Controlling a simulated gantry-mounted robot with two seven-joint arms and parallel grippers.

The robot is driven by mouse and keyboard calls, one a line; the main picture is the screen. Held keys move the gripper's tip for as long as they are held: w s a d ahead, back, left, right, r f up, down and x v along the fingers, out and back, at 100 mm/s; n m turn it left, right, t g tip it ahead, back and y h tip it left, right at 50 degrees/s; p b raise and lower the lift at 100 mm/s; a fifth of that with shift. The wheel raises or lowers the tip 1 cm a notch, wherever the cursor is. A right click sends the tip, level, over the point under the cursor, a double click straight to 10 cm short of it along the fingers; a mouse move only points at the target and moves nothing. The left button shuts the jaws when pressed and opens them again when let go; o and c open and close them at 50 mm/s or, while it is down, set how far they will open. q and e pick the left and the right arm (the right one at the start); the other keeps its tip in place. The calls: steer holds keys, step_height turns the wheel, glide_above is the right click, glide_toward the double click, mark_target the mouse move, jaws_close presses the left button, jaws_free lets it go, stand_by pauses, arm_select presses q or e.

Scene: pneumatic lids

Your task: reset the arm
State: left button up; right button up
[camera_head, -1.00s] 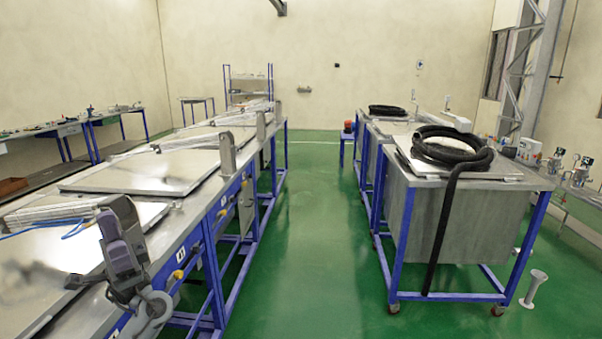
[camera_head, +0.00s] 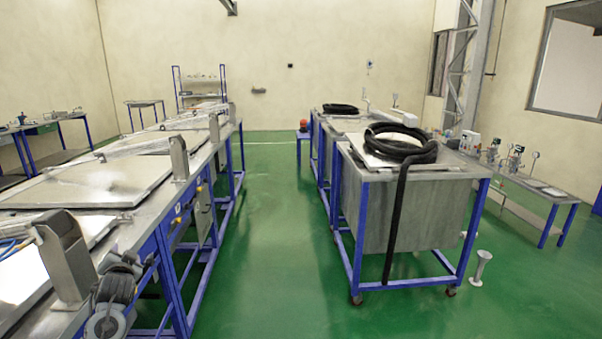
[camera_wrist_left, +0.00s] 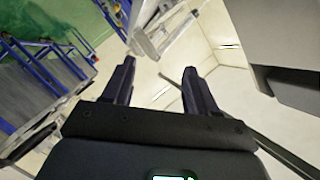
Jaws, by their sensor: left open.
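My left gripper (camera_head: 120,272) is at the lower left in the head view, beside the aisle-side edge of the left row of metal-topped benches (camera_head: 125,228). It is partly behind an upright metal bracket (camera_head: 62,258) on the nearest bench. In the left wrist view, the two dark fingers (camera_wrist_left: 160,78) stand apart with nothing visible between them. The gripper is open. My right gripper does not show in either view.
Flat metal lids (camera_head: 85,182) lie on the left benches. A blue-framed metal tank (camera_head: 415,215) with a coiled black hose (camera_head: 402,150) on top stands across the aisle. The green floor (camera_head: 270,230) between is clear. A white flanged pipe (camera_head: 480,268) stands right of the tank.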

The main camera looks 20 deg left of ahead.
arm_select(q)
steer(key=s+d+f+n+g+h, duration=0.2)
steer(key=s+d+f+g+h, duration=0.1)
steer(key=s+f+g, duration=0.75)
steer(key=s+d+f+m+t+h, duration=0.1)
steer(key=s+d+f+m, duration=0.1)
steer(key=d+f, duration=0.6)
steer(key=s+d+f+m+t+h, duration=0.1)
steer(key=s+d+f+t+h, duration=0.1)
steer(key=d+f, duration=0.7)
steer(key=s+d+f+m+h, duration=0.1)
steer(key=s+d+f+h, duration=0.15)
steer(key=s+d, duration=1.05)
steer(key=s+d+r+h, duration=0.3)
steer(key=s+d+r, duration=0.1)
steer(key=s+d, duration=0.7)
step_height(320, 180, up, 40)
steer(key=p, duration=3.9)
steer(key=shift+f+p, duration=0.15)
steer(key=shift+p, duration=0.15)
steer(key=shift+d, duration=0.1)
